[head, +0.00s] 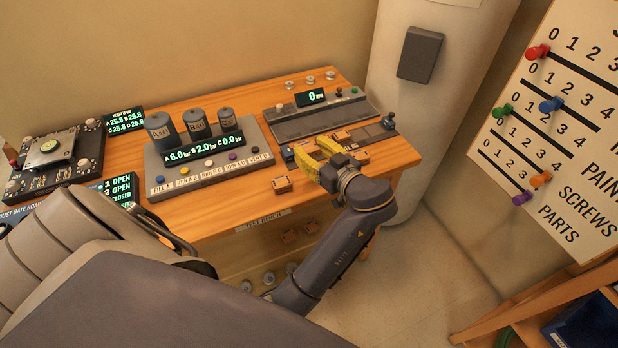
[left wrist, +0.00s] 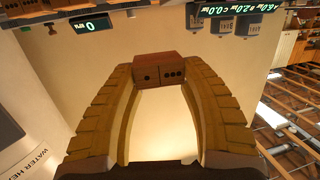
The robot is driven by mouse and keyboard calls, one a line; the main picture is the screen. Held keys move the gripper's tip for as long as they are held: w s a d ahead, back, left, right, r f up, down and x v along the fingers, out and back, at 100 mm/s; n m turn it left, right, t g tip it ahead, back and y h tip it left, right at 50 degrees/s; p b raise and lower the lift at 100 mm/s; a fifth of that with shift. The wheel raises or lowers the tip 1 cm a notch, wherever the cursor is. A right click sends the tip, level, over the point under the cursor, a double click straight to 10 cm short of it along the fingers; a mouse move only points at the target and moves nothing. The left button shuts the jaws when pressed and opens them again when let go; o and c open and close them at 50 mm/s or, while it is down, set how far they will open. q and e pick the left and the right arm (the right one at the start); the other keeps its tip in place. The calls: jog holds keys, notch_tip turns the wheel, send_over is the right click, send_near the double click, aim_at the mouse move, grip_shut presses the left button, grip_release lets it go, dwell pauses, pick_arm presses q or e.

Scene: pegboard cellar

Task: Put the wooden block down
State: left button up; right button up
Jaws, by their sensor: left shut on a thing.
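My left gripper (head: 312,148), with yellow ridged fingers, is over the right part of the wooden bench (head: 218,207). In the left wrist view it is shut on a small reddish-brown wooden block (left wrist: 159,68) with dark round dots on its face, held between the fingertips. In the head view the fingers largely hide the held block, and I cannot tell its exact height above the bench. Another small block (head: 282,184) lies on the bench near its front edge. More blocks (head: 342,136) are beside the fingers at the right. My right gripper is not in view.
A grey console (head: 205,178) with three cylinders stands left of the gripper. A panel with a "0" display (head: 310,98) is behind it. A joystick (head: 389,121) is at the right. Bare bench shows along the front edge. A marked pegboard (head: 560,130) hangs at the right.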

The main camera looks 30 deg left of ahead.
aim_at(311, 180)
pick_arm(q)
jog(key=shift+f, duration=4.8)
jog(key=shift+f, duration=0.1)
jog(key=o, duration=1)
jog(key=shift+v, duration=2.5)
jog(key=shift+c, duration=0.6)
